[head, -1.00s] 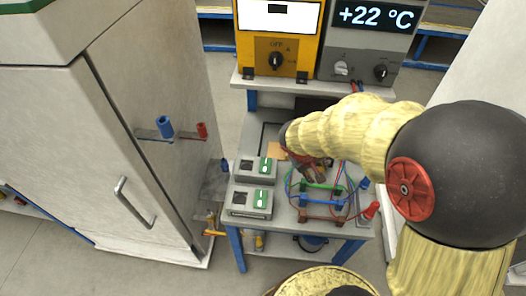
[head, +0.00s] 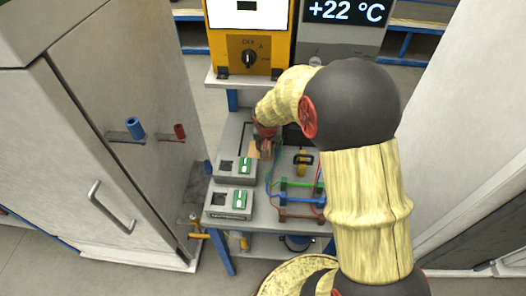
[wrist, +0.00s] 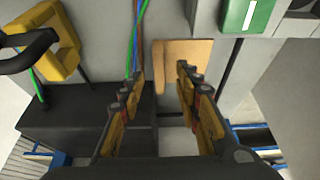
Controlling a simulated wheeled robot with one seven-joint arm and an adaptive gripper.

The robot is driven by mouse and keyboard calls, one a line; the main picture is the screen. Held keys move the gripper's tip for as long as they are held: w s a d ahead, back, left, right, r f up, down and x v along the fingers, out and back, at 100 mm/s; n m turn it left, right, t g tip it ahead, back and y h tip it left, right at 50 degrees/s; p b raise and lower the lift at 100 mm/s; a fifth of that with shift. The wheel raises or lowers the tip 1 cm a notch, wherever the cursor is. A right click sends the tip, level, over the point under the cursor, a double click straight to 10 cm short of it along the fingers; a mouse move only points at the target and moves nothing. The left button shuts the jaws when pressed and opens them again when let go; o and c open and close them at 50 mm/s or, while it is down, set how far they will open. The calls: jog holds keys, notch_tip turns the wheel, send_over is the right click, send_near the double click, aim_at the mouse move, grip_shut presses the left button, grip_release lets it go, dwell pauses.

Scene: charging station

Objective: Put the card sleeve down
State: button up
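The exact gap in height between fingertips and sleeve cannot be told.
Two grey switch boxes (head: 228,203) stand at the bench's left. Coloured blocks with cables (head: 301,200) and a yellow item with a black handle (head: 302,163) are to the right. A yellow instrument (head: 249,48) stands on the shelf behind. A grey cabinet (head: 80,150) is at left.

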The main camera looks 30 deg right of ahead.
jog(key=b+x, duration=0.1)
jog(key=x, duration=0.2)
jog(key=shift+f, duration=0.4)
jog(key=shift+r, duration=0.1)
jog(key=c, duration=0.3)
grip_shut()
